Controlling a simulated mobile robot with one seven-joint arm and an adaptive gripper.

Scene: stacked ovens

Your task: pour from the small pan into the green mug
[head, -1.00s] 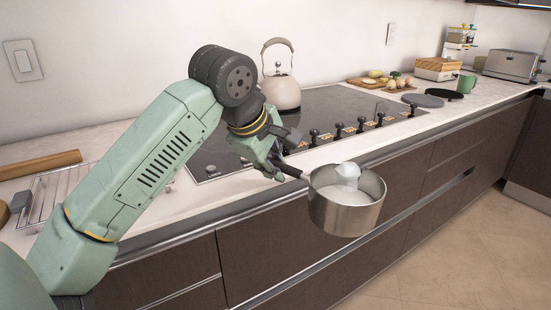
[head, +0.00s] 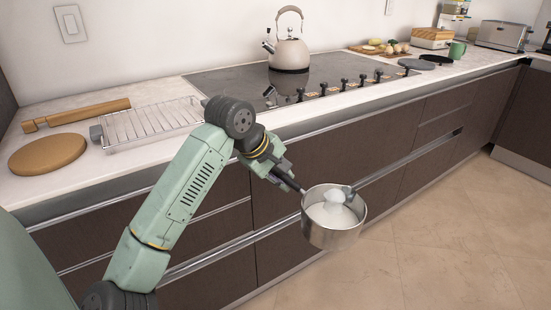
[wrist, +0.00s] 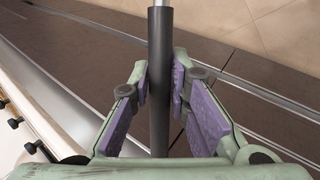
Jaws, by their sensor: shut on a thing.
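The small pan (head: 333,232) is a steel pot with white contents (head: 332,214) and a ladle-like piece inside it. My gripper (head: 288,180) is shut on its dark handle, which also shows between the purple finger pads in the wrist view (wrist: 159,85). The pan hangs in the air in front of the drawers, below counter height, and looks about level. The green mug (head: 457,49) stands upright on the counter at the far right, well away from the pan. The inside of the mug is hidden.
A kettle (head: 289,55) stands on the black cooktop (head: 230,82) with knobs along its front. A wire rack (head: 150,122), rolling pin (head: 80,114) and round board (head: 47,154) lie at left. Dark round plates (head: 414,65) and a toaster (head: 503,35) are at right. The floor (head: 440,240) is clear.

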